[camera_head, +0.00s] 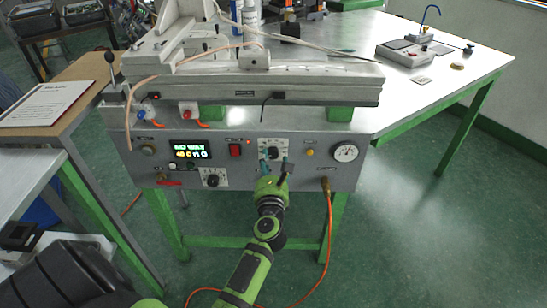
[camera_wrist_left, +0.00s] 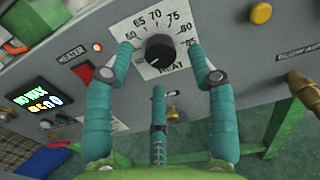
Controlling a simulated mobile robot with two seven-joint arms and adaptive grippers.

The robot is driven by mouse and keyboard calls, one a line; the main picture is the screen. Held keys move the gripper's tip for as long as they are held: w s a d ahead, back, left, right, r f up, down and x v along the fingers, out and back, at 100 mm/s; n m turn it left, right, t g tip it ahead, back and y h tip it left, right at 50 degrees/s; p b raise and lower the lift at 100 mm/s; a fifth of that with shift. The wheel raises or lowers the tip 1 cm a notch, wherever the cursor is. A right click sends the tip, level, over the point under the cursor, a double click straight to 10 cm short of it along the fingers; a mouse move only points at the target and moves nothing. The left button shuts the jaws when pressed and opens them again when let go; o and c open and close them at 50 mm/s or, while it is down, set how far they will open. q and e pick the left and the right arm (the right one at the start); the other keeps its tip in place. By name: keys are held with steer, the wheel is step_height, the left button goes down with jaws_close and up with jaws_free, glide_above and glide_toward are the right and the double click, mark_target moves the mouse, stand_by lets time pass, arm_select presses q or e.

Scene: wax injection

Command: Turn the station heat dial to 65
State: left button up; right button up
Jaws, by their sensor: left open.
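The station heat dial (camera_head: 273,153) is a black knob on a white scale plate on the grey front panel. In the left wrist view the dial (camera_wrist_left: 160,50) is near the top centre, with numbers from about 60 to 85 around it and HEAT below. I cannot clearly read its pointer. My left gripper (camera_head: 275,160) is open in front of the panel. In the left wrist view its teal fingers (camera_wrist_left: 160,57) stand left and right of the knob, with a third finger below. I see no clear contact with the knob. My right gripper is out of view.
A red switch (camera_head: 235,151) and a lit display (camera_head: 188,149) are left of the dial. A yellow button (camera_head: 310,150) and a round gauge (camera_head: 345,152) are on its right. A second dial (camera_head: 213,178) sits lower left. An orange hose (camera_head: 329,235) hangs from the panel's right side.

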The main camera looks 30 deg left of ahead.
mark_target(273, 153)
arm_select(q)
steer(key=shift+w+a, duration=0.35)
steer(key=shift+w, duration=0.25)
steer(key=shift+w+a, duration=0.15)
steer(key=shift+w, duration=0.15)
steer(key=shift+w+a, duration=0.1)
steer(key=shift+w, duration=0.05)
jaws_close()
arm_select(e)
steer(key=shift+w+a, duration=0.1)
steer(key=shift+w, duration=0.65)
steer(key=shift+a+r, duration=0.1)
